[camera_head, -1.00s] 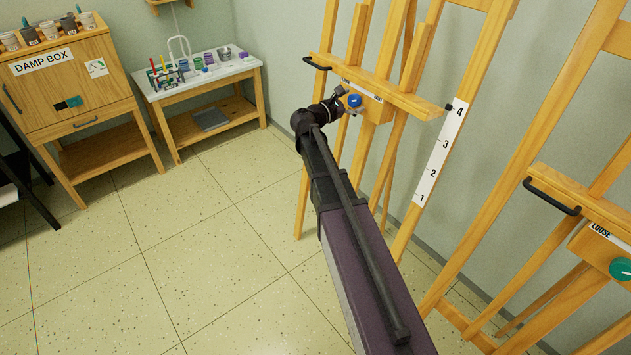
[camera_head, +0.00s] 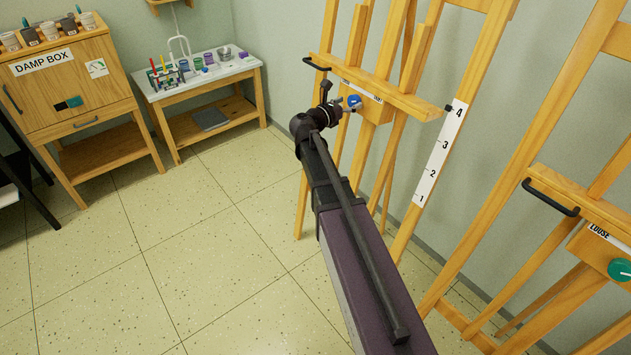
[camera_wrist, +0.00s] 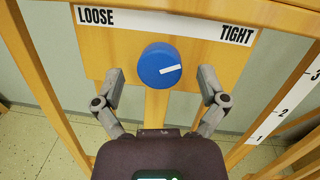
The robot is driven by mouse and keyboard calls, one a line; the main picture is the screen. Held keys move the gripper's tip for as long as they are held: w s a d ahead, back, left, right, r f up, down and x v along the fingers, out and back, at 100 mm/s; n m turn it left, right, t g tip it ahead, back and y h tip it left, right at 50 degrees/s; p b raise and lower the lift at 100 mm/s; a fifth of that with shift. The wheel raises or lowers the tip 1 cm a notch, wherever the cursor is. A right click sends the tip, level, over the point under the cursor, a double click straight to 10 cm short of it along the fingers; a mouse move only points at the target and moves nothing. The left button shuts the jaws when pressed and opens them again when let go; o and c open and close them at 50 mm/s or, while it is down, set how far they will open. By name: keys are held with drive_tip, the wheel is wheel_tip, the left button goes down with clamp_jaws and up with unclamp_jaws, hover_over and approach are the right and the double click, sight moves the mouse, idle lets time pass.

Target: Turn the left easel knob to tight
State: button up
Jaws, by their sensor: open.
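The blue knob (camera_wrist: 160,66) of the left easel (camera_head: 408,98) is on a wooden block under a strip (camera_wrist: 165,24) reading LOOSE at left and TIGHT at right. Its white mark points right and slightly up, toward the TIGHT side. The knob also shows in the head view (camera_head: 354,101). My gripper (camera_wrist: 161,80) is open, with one finger to each side of the knob and clear gaps between; nothing is held. In the head view my gripper (camera_head: 336,97) is just left of the knob. Its exact depth from the knob is hard to tell.
A second easel (camera_head: 540,190) at right has a green knob (camera_head: 621,269) and a LOOSE label. A number strip (camera_head: 440,155) is on the left easel's right leg. A paint table (camera_head: 200,75) and damp box (camera_head: 72,85) stand behind left.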

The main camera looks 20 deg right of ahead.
drive_tip(key=v, duration=1.2)
drive_tip(key=s+f+m+g+y+p, duration=0.45)
drive_tip(key=s+m, duration=0.25)
drive_tip(key=m, duration=0.3)
drive_tip(key=s+a+f+m+g+y+p, duration=0.2)
drive_tip(key=s+a+m+y+p, duration=0.5)
drive_tip(key=m, duration=0.5)
drive_tip(key=shift+s+g+y, duration=0.35)
drive_tip(key=shift+s+y, duration=1)
drive_tip(key=shift+s, duration=0.5)
drive_tip(key=shift+a, duration=0.1)
